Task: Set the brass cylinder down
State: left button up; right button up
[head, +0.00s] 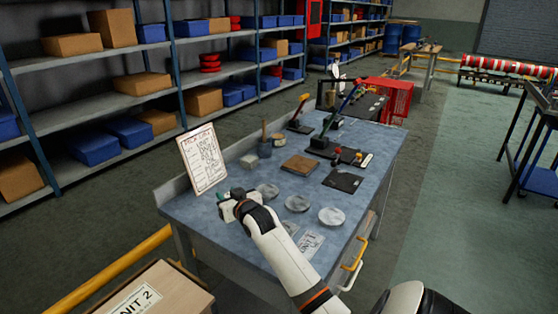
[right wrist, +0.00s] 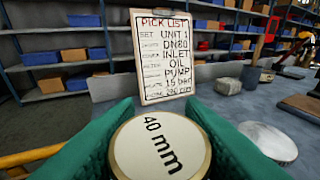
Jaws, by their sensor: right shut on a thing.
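My right gripper (head: 226,204) is over the near left corner of the blue-grey worktable (head: 210,225). In the right wrist view, its green fingers (right wrist: 160,145) are shut on the brass cylinder (right wrist: 160,148), one on each side. The cylinder's round white top reads "40 mm" inside a brass-coloured rim. Its lower part is hidden, and I cannot tell whether it touches the table. In the head view the gripper hides most of it. My left gripper is not in view.
A pick list on a clipboard (head: 203,160) stands just behind the gripper. Several pale discs (head: 297,203) lie to its right. A brown block (head: 300,165), a black plate (head: 343,179) and lever tools (head: 335,120) are farther along the table. Shelves (head: 110,55) stand behind.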

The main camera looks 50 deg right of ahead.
aim_at(233, 224)
jog(key=f, duration=0.9)
jog(key=shift+w+d+f, duration=0.1)
jog(key=shift+d+f, duration=0.15)
jog(key=shift+d, duration=0.05)
jog(key=shift+f, duration=0.1)
jog(key=o, duration=1.1)
jog(key=shift+o, duration=0.2)
